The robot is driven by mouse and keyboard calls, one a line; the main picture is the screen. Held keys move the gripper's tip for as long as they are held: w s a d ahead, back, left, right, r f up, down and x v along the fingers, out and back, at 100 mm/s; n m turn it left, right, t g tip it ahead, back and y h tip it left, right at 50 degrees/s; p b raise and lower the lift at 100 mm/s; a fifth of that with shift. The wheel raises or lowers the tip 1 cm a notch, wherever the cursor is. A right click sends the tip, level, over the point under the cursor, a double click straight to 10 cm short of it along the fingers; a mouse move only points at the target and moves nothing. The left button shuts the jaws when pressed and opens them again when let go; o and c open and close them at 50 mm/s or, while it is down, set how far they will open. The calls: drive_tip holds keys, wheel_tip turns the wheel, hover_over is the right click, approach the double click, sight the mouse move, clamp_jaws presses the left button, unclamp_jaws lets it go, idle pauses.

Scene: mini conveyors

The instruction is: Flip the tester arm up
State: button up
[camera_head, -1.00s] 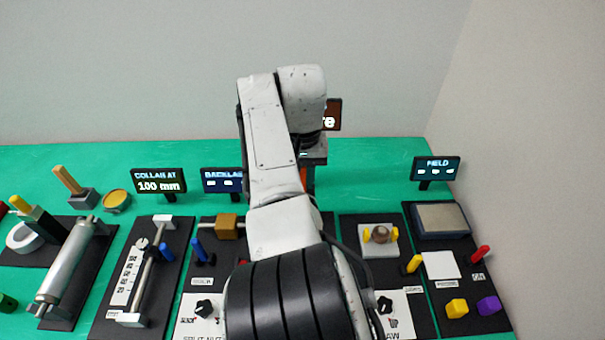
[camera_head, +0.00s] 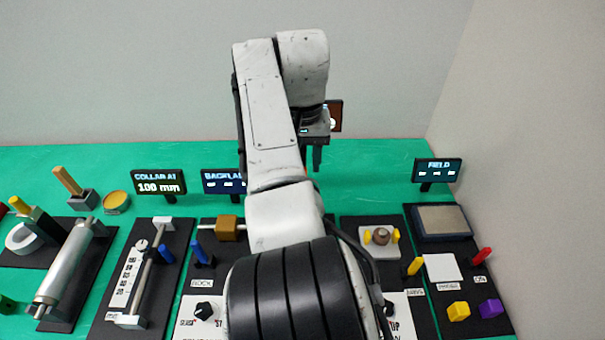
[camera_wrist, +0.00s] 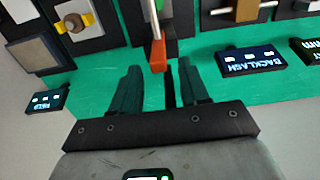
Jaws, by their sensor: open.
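In the wrist view a pale bar with a red-orange block at its end (camera_wrist: 158,55) points toward my gripper; it looks like the tester arm, but I cannot be sure. My gripper (camera_wrist: 160,75) is open, its two dark fingers spread apart. The red end lies just beyond and between the fingertips in the picture; I see no contact. In the head view my gripper (camera_head: 317,168) hangs at the back of the bench, behind my arm. The tester's base and most of its panel are hidden there by my arm.
A dark upright bar (camera_wrist: 170,82) shows between my fingers. Panels with knobs and pegs fill the front. Green bench (camera_head: 375,180) is clear right of my gripper.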

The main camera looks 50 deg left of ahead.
wheel_tip(320, 180, up, 5)
drive_tip(key=shift+r+b, duration=0.15)
drive_tip(key=shift+b, duration=0.2)
idle(0.6)
